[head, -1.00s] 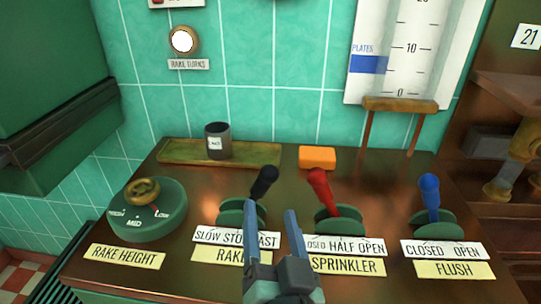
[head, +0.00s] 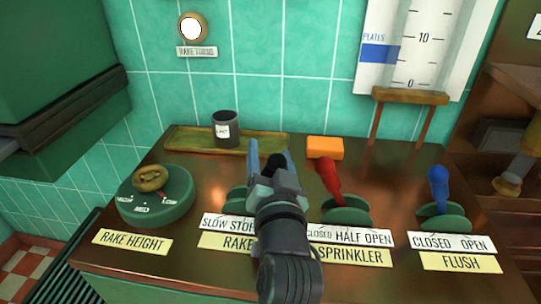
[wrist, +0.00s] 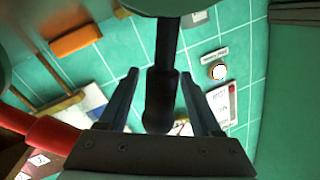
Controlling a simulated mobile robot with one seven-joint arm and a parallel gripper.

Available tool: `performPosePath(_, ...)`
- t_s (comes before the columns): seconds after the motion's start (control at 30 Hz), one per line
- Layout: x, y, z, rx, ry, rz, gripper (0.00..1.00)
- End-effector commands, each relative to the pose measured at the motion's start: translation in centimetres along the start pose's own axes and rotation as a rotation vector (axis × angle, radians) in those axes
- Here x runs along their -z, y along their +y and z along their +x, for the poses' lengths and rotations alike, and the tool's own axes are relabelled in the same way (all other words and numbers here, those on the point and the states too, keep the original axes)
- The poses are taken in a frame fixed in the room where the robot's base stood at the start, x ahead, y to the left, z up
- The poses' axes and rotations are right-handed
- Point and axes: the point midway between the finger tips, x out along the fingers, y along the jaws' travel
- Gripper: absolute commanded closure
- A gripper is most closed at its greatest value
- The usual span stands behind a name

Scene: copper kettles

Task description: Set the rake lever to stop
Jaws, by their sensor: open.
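The rake lever stands behind the label RAKE (head: 223,243) and its scale, which shows SLOW and STOP (head: 226,225); my arm covers the scale's right end. Its green base (head: 237,199) shows beside my arm, and its black knob (head: 276,160) shows between my fingers in the head view. My gripper (head: 268,150) is open around the lever's top. In the wrist view the black lever grip (wrist: 160,100) lies between the two fingers (wrist: 160,88), with gaps on both sides. The lever's exact setting is hidden by my arm.
The red sprinkler lever (head: 330,180) stands close on the right, with the blue flush lever (head: 438,185) beyond. The rake height dial (head: 155,197) is on the left. A dark cup (head: 225,128) on a tray (head: 185,138) and an orange block (head: 325,146) lie behind.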

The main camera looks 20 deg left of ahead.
Motion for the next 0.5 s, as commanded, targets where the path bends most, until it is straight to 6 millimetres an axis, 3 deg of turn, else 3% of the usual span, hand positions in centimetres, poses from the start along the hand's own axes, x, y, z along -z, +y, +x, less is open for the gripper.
performPosePath(0.1, 0.01, 0.0, -0.02, 0.0, 0.0, 0.0, 0.36)
performPosePath(0.43, 0.0, 0.02, -0.04, 0.0, 0.0, 0.0, 0.96)
performPosePath(0.5, 0.01, 0.02, -0.04, 0.0, 0.0, 0.0, 1.0)
